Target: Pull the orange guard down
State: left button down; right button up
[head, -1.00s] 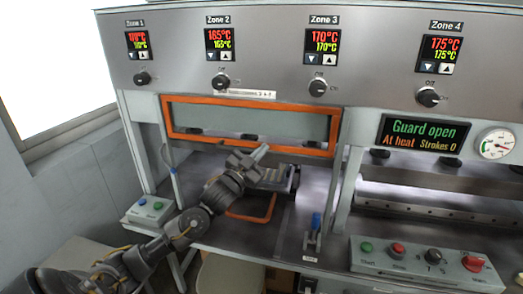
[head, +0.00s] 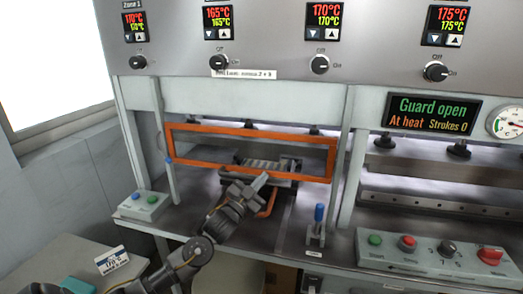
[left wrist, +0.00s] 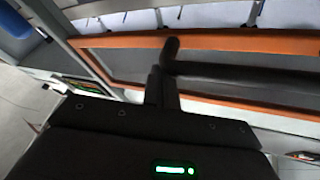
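The orange guard (head: 255,133) is a rectangular frame around a clear panel, across the left press opening. It hangs partway down, with open space between its lower bar and the bench. My left gripper (head: 260,180) is at the middle of the lower bar, its tip overlapping the bar. In the left wrist view the guard's orange bar (left wrist: 240,42) runs across behind the gripper's dark fingers (left wrist: 164,75). The fingers look close together; a dark bar beside them hides whether they hold anything. The status display (head: 432,112) reads "Guard open". My right gripper is not in view.
Behind and below the guard is a platen with an orange handle (head: 269,205). A blue-topped lever (head: 319,214) stands to the right. A button box (head: 144,205) sits at left and a control panel (head: 430,250) at right. A side table (head: 65,258) is at lower left.

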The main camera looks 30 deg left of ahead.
pick_arm(q)
notch_tip(320, 180, down, 8)
jog(key=b, duration=0.3)
jog(key=shift+r, duration=0.15)
